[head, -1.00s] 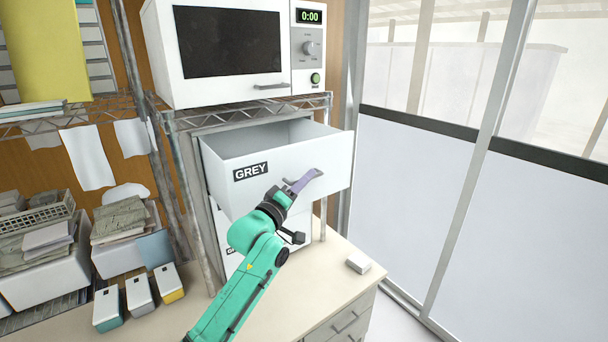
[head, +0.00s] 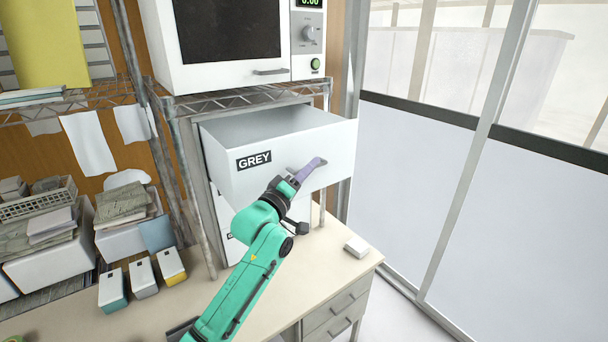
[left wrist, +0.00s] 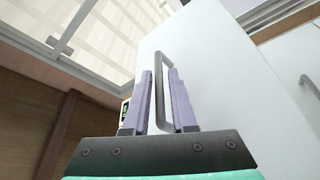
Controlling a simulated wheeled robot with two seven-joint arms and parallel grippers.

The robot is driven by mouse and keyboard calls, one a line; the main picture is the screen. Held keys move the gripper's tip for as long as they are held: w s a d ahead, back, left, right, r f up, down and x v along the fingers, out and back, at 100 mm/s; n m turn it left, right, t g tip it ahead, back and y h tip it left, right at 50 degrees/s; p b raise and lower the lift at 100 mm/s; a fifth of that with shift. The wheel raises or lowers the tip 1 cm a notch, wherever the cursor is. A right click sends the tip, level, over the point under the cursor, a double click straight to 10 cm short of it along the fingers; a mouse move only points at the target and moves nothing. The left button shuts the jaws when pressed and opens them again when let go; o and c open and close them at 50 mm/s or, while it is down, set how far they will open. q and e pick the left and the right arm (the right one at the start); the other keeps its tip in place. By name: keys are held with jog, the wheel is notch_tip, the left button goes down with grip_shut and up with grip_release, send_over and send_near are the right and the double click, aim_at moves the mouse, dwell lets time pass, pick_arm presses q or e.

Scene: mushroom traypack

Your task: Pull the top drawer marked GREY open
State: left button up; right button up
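The white top drawer (head: 310,150) marked GREY is pulled well out of its cabinet, and its hollow inside shows from above. The GREY label (head: 254,160) is on the left of its front. My left gripper (head: 316,166) is at the drawer's grey handle (head: 293,170). My right gripper is not in view.
A microwave (head: 230,45) stands on the wire rack (head: 245,98) above the drawer. A second drawer (head: 232,248) below is closed and partly hidden by my arm. A small white box (head: 356,247) lies on the desk (head: 310,290). Glass panels (head: 430,190) stand at right.

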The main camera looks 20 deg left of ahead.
pick_arm(q)
jog(key=shift+s+a+f, duration=0.1)
jog(key=shift+s+f, duration=0.15)
jog(key=shift+s, duration=0.05)
jog(key=b+v, duration=0.5)
jog(key=v, duration=0.8)
jog(key=shift+s+a, duration=0.2)
jog(key=shift+s, duration=0.2)
